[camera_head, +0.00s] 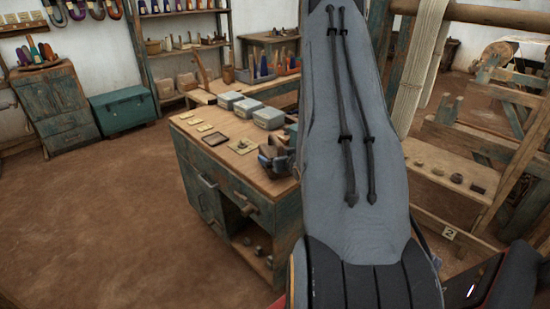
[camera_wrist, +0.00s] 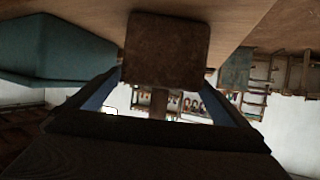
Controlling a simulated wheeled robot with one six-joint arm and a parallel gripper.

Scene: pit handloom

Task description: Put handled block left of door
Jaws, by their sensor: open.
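In the wrist view, a dark brown block (camera_wrist: 165,48) with a narrow handle-like stem sits against the wooden top, between the fingertips of my gripper (camera_wrist: 162,84). The fingers are open, one on each side of the stem, with a visible gap to it. In the head view, my gripper (camera_head: 274,160) is at the right front part of the workbench top (camera_head: 205,145), and my arm hides much behind it. I cannot make out the block there.
A teal chest (camera_head: 122,110) and a wooden cabinet (camera_head: 55,108) stand at the left. The brown floor (camera_head: 100,220) at left is clear. Loom timbers (camera_head: 500,130) stand at right.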

